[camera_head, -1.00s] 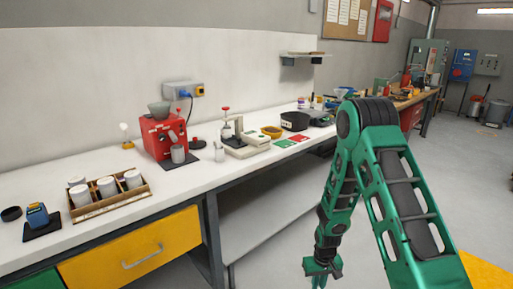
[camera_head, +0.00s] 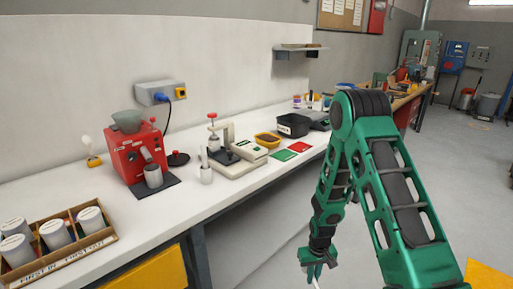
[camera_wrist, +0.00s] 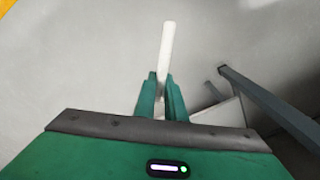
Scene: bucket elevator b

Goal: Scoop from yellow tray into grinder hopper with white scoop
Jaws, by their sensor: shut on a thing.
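The yellow tray (camera_head: 268,136) sits on the white bench, with dark contents in it. The red grinder (camera_head: 138,153) stands farther left, with its grey hopper (camera_head: 128,121) on top. My gripper (camera_head: 314,268) hangs low in front of the bench, well apart from both. In the wrist view my gripper (camera_wrist: 161,97) is shut on a long white piece, which looks like the white scoop (camera_wrist: 166,47). A small part of it shows below the fingers in the head view (camera_head: 316,283). I cannot make out a bowl on it.
A white press (camera_head: 238,143) and a white cup (camera_head: 206,173) stand between grinder and tray. A black bin (camera_head: 293,125) is beside the tray. A wooden box (camera_head: 62,243) of white canisters is at the front left. The bench edge lies between my gripper and these things.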

